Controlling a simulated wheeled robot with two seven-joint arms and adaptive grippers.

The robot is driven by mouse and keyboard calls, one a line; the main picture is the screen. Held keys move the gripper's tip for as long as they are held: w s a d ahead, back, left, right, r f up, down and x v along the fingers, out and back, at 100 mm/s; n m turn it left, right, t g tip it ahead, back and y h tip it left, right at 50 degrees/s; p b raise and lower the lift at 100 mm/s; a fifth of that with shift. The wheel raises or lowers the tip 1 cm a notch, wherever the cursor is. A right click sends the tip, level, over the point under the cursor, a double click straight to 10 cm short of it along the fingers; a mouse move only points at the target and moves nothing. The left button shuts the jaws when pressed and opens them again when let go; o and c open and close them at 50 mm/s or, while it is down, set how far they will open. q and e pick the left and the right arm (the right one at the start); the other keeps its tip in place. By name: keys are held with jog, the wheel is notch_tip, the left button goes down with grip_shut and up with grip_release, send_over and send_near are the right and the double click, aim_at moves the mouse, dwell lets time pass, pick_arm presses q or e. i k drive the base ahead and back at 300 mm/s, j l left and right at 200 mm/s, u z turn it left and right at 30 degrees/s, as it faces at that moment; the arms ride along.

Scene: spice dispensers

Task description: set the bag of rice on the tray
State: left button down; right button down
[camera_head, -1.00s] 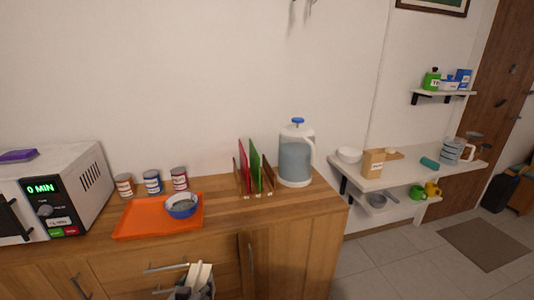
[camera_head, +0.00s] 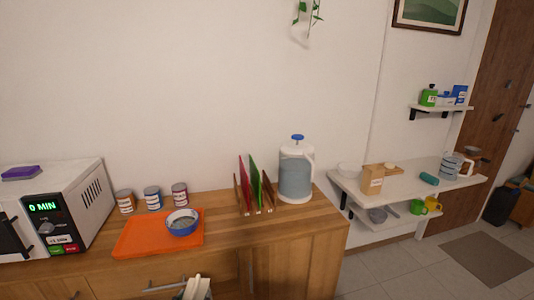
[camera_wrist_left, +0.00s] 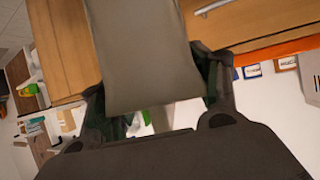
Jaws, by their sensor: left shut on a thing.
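The orange tray (camera_head: 133,238) lies on the wooden counter, with a blue-rimmed bowl (camera_head: 182,222) on its right part. In the left wrist view my left gripper (camera_wrist_left: 157,98) is shut on a plain grey-beige thing (camera_wrist_left: 143,50), which I take for the bag of rice; no label shows. Its far end runs out of the top of the picture. The tray's orange edge (camera_wrist_left: 282,52) is at the right there, apart from the held thing. In the head view only a pale part and dark piece show at the bottom edge below the tray, too cut off to name. My right gripper is not seen.
Several cans (camera_head: 152,198) stand behind the tray, and a microwave (camera_head: 50,208) is to its left. A rack of coloured boards (camera_head: 254,188) and a water jug (camera_head: 296,172) stand to its right. A labelled brown package (camera_head: 372,180) is on the white shelf. The tray's left part is clear.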

aim_at(145, 228)
jog(key=i+l+u, duration=0.1)
jog(key=u, duration=0.3)
jog(key=i+l+u, duration=0.15)
jog(key=i+u, duration=0.25)
jog(key=k, duration=0.1)
